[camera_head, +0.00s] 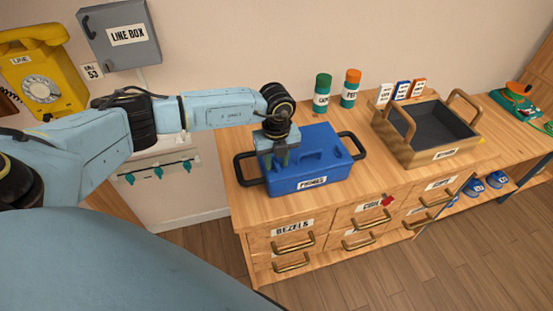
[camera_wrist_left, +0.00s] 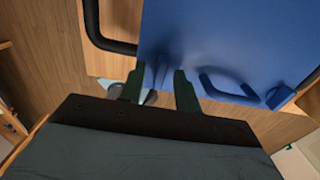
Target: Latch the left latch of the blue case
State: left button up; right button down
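The blue case (camera_head: 312,180), labelled PHONES, sits on the wooden workbench with its lid on and a black carrying handle at each end. My left gripper (camera_head: 278,164) points down over the left part of its lid. In the left wrist view my left gripper (camera_wrist_left: 160,78) has its two dark green fingers apart, with nothing clearly held between them. The blue case (camera_wrist_left: 225,40) fills the upper right there, with a raised blue lid grip (camera_wrist_left: 225,90) right of the fingers. The left latch cannot be made out; my gripper covers that area. Whether the fingers touch the case is unclear. My right gripper is out of view.
A wooden tray (camera_head: 449,157) with two upright handles stands right of the case. A green-capped bottle (camera_head: 322,94) and an orange-capped bottle (camera_head: 350,89) stand behind. Labelled drawers (camera_head: 291,228) are below. The yellow wall phone (camera_head: 38,88) hangs at the left.

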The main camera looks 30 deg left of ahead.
pick_arm(q)
grip_shut()
